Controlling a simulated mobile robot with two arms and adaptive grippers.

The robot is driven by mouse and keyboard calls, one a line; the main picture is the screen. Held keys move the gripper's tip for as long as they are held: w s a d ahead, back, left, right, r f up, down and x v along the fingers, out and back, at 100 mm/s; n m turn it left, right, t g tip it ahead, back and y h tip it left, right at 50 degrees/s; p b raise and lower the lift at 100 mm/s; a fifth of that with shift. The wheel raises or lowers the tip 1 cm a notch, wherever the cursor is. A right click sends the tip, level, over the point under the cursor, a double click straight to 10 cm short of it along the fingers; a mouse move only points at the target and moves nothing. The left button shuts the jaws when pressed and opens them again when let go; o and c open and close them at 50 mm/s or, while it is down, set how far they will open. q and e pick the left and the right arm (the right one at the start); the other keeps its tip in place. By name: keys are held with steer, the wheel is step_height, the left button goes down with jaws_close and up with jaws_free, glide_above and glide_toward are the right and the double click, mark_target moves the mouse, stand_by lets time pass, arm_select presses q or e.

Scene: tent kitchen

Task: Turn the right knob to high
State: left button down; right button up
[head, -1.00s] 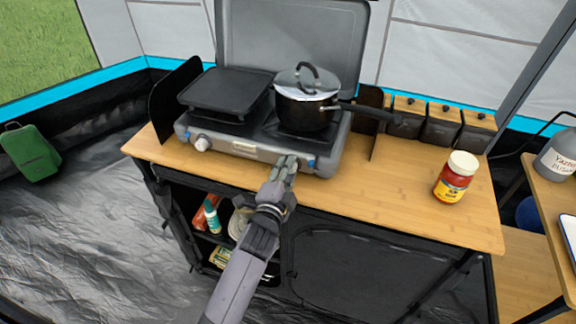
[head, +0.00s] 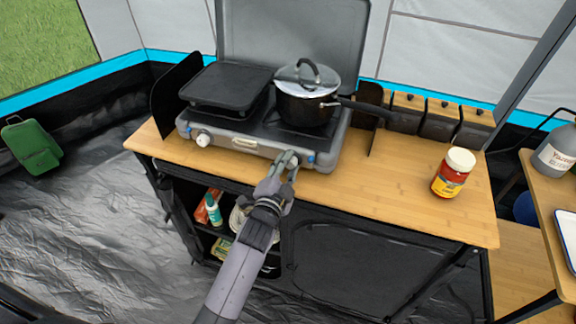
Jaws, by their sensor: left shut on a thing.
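The two-burner camp stove (head: 215,143) stands on the bamboo-topped counter with its lid raised. Its white left knob (head: 203,139) is in plain view on the front panel. My left gripper (head: 288,160) reaches up from below to the right part of that panel. Its fingers are shut on the right knob (head: 295,160), which is mostly hidden between them. The knob's setting cannot be read. My right gripper is not in view.
A lidded pot (head: 304,100) sits on the right burner, its handle pointing right. A black griddle (head: 228,86) covers the left burner. A red jar (head: 450,180) stands on the counter's right side. The counter between stove and jar is clear.

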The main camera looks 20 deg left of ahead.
arm_select(q)
steer(key=c, duration=1.5)
jaws_free()
steer(key=shift+s, duration=0.1)
steer(key=s, duration=0.8)
steer(key=s+r, duration=0.1)
steer(key=s, duration=0.2)
steer(key=shift+s, duration=0.4)
steer(key=s+d+f+n+g+h, duration=0.15)
steer(key=s+f+g, duration=0.3)
steer(key=f, duration=1.15)
steer(key=s+d+f+n+g, duration=0.1)
steer(key=s+f+n+g, duration=0.3)
steer(key=f, duration=1.2)
steer(key=s+a+f+n+g, duration=0.1)
steer(key=s+a+f+g, duration=0.1)
steer(key=s+f, duration=0.4)
steer(key=s+a+f+n+g+y, duration=0.1)
steer(key=s+a+f+g, duration=0.2)
steer(key=s+f, duration=0.4)
steer(key=s+a+f+n+g, duration=0.1)
steer(key=s+a+f, duration=0.3)
steer(key=s, duration=1.4)
step_height(320, 180, down, 3)
steer(key=shift+f+g+y, duration=0.15)
steer(key=shift+g+y, duration=0.1)
steer(key=shift+g, duration=0.5)
